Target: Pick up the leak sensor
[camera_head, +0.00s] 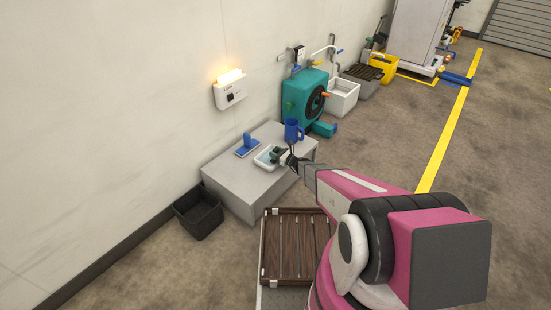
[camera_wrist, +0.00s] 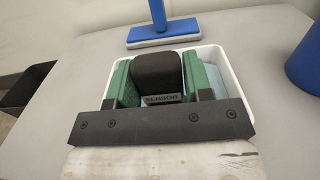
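The leak sensor (camera_wrist: 158,75) is a black rounded block with the word SENSOR on its lower face. It is in the white tray (camera_wrist: 228,80) in the wrist view. My gripper (camera_wrist: 160,88) has its two green fingers down in the tray, one on each side of the sensor. Hardly any gap shows between fingers and sensor, and I cannot tell whether they press on it. In the head view the white tray (camera_head: 262,163) lies on a grey block-like table (camera_head: 245,187). My gripper (camera_head: 282,155) is over it and mostly hides the sensor.
A black bin (camera_head: 198,212) is on the floor at left. A teal hose reel (camera_head: 304,99) stands behind the table. A slatted wooden rack (camera_head: 295,245) is nearer me.

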